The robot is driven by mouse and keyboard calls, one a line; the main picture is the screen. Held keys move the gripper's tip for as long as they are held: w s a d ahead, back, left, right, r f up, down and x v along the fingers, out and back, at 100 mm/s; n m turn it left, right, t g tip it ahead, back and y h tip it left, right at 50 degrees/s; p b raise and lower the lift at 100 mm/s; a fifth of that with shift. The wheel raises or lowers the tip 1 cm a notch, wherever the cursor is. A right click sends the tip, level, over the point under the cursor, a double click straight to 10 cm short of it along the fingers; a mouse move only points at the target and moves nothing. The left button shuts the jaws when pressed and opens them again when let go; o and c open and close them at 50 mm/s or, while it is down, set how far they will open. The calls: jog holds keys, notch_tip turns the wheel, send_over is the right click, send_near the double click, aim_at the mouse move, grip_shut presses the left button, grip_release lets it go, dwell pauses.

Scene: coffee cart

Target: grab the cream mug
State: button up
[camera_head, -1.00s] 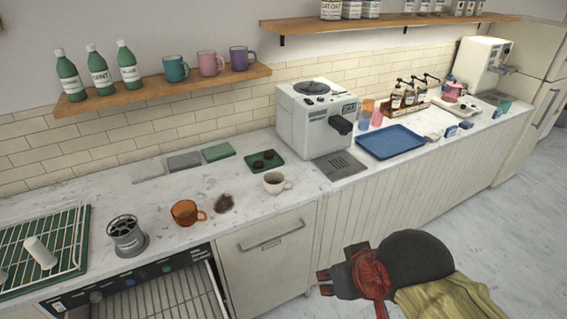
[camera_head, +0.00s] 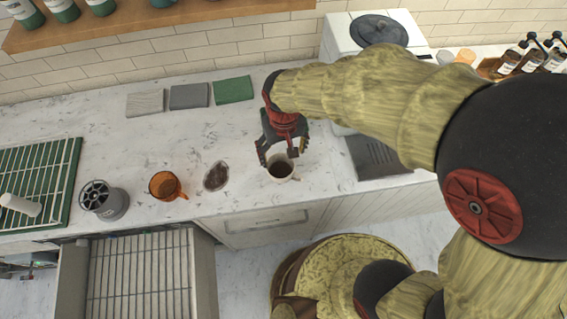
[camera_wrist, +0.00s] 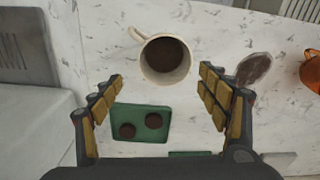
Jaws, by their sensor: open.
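The cream mug (camera_head: 281,169) stands upright on the marble counter near its front edge, with dark brown contents. In the head view my gripper (camera_head: 282,152) is just behind and above it. In the wrist view the mug (camera_wrist: 166,60) lies ahead of and between my gripper's (camera_wrist: 168,88) two spread fingers, slightly beyond the tips. The fingers appear apart from the mug, and nothing is between them. The mug's handle points up and left in the wrist view.
A green tray (camera_wrist: 140,112) with two dark round pieces lies behind the mug. A grey metal cylinder (camera_head: 104,201) stands farther left. A coffee machine (camera_head: 341,38) is at the back right.

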jog(key=shift+o, duration=1.1)
jog(key=f, duration=0.2)
jog(key=s+a+f, duration=0.1)
jog(key=shift+w+f, duration=0.15)
jog(key=shift+f, duration=0.5)
jog(key=b, duration=0.1)
send_over(281, 175)
notch_tip(281, 175, down, 4)
jog(key=shift+f, duration=0.4)
jog(key=shift+c, duration=0.9)
jog(key=shift+r, duration=0.1)
jog(key=c, duration=1.4)
jog(key=shift+o, duration=0.2)
